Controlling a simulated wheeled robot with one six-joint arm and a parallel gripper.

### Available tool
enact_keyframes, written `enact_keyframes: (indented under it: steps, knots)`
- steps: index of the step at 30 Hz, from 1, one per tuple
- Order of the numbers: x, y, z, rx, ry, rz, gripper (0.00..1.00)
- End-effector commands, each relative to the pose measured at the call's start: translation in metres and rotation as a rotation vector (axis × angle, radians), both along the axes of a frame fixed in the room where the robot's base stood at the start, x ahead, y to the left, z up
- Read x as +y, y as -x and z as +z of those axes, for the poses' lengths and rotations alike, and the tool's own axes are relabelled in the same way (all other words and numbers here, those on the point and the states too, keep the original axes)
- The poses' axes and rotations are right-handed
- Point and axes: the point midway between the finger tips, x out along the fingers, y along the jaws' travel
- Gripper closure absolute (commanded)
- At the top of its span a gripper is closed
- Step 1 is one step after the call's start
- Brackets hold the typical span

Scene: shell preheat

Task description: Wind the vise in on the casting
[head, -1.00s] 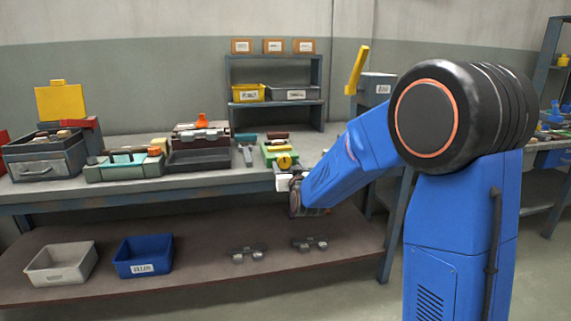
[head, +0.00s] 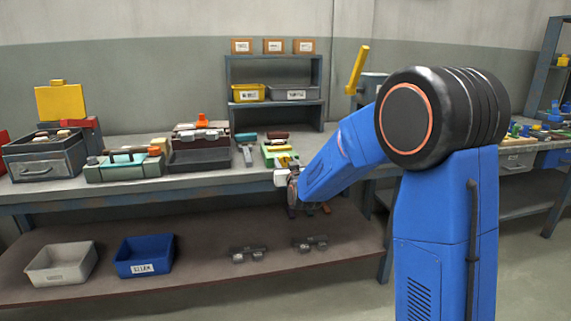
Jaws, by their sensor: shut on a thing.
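A small green vise (head: 269,155) with yellow parts (head: 286,159) sits near the front edge of the bench, right of its middle. A dark reddish-brown piece (head: 277,135) lies at its back; I cannot tell whether it is the casting or whether the jaws touch it. My gripper (head: 284,178), with pale fingers, is at the front of the vise, just below the yellow part. It is shut on what appears to be the vise's handle. My wrist and the small size hide the grip itself.
A teal-topped fixture (head: 124,163), a grey drawer box (head: 45,160) and a dark open tray (head: 198,157) stand left on the bench (head: 215,178). A small rack (head: 273,107) with bins stands behind. White (head: 60,263) and blue (head: 143,256) bins sit on the lower shelf.

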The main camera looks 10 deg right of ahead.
Motion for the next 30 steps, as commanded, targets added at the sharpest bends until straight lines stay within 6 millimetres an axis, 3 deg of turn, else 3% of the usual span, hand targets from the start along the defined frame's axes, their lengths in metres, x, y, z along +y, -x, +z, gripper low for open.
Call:
enact_keyframes:
  steps: [11,30]
  knots:
    - [-0.0010,0.0001,-0.0003,0.000,-0.136,0.000,0.80]
    - [-0.0042,0.0002,-0.0019,0.000,-0.723,-0.001,0.80]
